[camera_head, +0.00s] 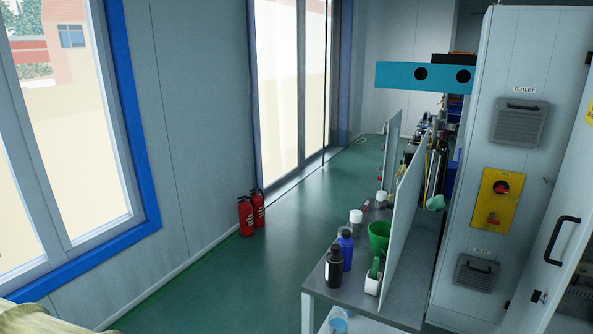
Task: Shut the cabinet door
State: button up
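A tall light-grey cabinet (517,50) stands at the right edge of the view. Its door (560,215) is the pale panel at the far right, with a black bar handle (562,241). The door stands open, swung out from the cabinet. A dark interior with shelving or equipment shows beyond its edge at the lower right. The right part of the door and cabinet is cut off by the frame. The cabinet side carries a yellow switch panel (496,200) and grey vents. My gripper is not in view.
A grey workbench (315,272) left of the cabinet holds bottles, a green cup (379,238) and an upright divider panel (403,225). Two red fire extinguishers (246,216) stand by the left wall. The green floor (215,285) between wall and bench is clear.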

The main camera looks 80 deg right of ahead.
aim_at(566, 229)
jog(key=z, duration=4.25)
jog(key=i, duration=1.65)
jog(key=z, duration=1.7)
jog(key=k, duration=1.2)
jog(key=u, duration=0.8)
